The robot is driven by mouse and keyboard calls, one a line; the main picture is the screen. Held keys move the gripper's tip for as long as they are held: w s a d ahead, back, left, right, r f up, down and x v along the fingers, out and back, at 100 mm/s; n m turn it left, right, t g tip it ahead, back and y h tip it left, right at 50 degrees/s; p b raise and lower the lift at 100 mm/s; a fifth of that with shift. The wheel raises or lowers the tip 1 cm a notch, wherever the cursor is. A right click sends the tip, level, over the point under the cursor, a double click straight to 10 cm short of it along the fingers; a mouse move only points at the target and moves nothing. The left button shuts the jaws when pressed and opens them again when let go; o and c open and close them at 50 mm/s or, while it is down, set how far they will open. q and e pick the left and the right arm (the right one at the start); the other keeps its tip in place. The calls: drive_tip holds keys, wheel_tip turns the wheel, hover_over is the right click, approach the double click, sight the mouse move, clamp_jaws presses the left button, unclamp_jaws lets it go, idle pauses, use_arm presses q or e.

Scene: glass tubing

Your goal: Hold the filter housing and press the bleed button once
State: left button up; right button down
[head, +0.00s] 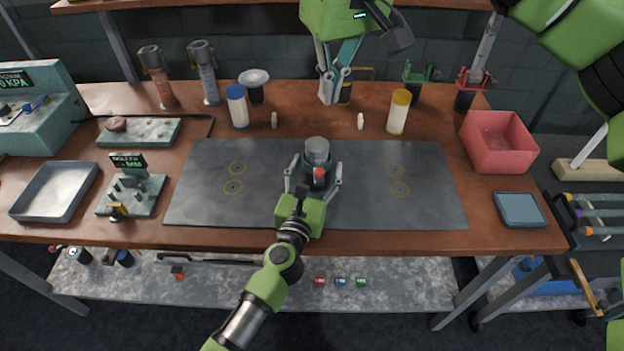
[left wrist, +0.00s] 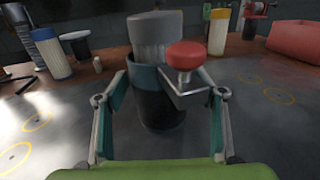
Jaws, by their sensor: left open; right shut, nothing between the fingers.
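The filter housing (head: 317,152) stands upright on the grey mat (head: 290,205), dark below with a grey cap. It also shows in the left wrist view (left wrist: 155,95). The red bleed button (head: 319,173) sits on a small bracket on its near side; in the left wrist view the button (left wrist: 185,55) is right of the cap. My left gripper (head: 314,178) is open, its fingers on either side of the housing; whether they touch it cannot be told. My right gripper (head: 330,97) is shut and empty near the back of the table, behind the housing.
White bottles with a blue lid (head: 237,107) and a yellow lid (head: 398,113) stand behind the mat. A red bin (head: 497,142) and a blue tray (head: 520,210) are on the right. A grey tray (head: 55,192) is on the left. The mat is clear on both sides.

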use_arm(q)
drive_tip(key=v, duration=1.1)
drive_tip(key=shift+s+a, duration=0.15)
drive_tip(key=shift+s, duration=0.15)
